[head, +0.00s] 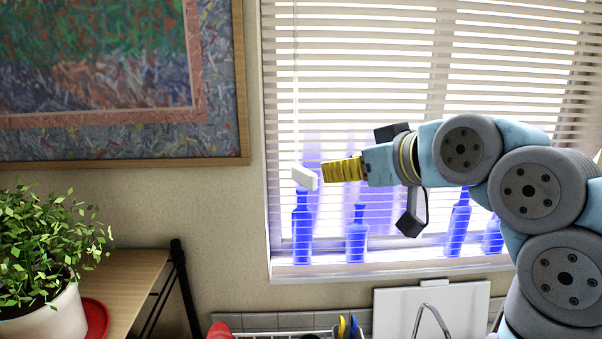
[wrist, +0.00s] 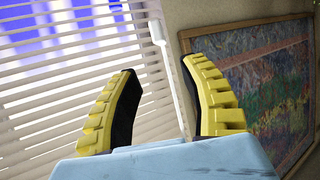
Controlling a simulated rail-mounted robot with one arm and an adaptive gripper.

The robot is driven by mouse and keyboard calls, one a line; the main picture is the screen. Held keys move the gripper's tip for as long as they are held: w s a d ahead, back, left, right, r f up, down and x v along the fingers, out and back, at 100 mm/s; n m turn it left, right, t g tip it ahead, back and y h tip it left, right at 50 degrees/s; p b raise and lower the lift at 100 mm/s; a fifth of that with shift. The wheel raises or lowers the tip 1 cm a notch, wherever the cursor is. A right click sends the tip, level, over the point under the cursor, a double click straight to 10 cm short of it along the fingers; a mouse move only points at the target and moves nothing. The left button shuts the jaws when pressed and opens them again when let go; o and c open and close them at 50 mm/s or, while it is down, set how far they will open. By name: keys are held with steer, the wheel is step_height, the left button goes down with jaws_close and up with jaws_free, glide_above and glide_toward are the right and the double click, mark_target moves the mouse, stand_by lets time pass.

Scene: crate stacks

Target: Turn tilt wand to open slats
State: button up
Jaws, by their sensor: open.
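The window blind (head: 350,45) has pale horizontal slats, with light and blue shapes showing between them. Its thin white tilt wand (head: 296,100) hangs along the left side, and a thicker white end piece (head: 304,178) is at its bottom. My gripper (head: 328,170) comes from the right, and its yellow fingertips are close to the end piece. In the wrist view my gripper (wrist: 160,68) is open, with its yellow-and-black fingers apart. The wand (wrist: 175,90) appears between them, nearer the right finger; contact cannot be told. The blind (wrist: 60,70) also shows behind the left finger.
Blue bottles (head: 302,232) stand on the window sill (head: 390,265). A framed picture (head: 120,135) hangs left of the window. A potted plant (head: 50,255) stands at lower left by a wooden shelf (head: 135,275). A faucet (head: 432,312) and dish rack are below.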

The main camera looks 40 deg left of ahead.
mark_target(301, 173)
steer(key=x, duration=1.3)
steer(key=shift+a+p, duration=0.3)
steer(key=shift+p, duration=0.1)
jaws_close()
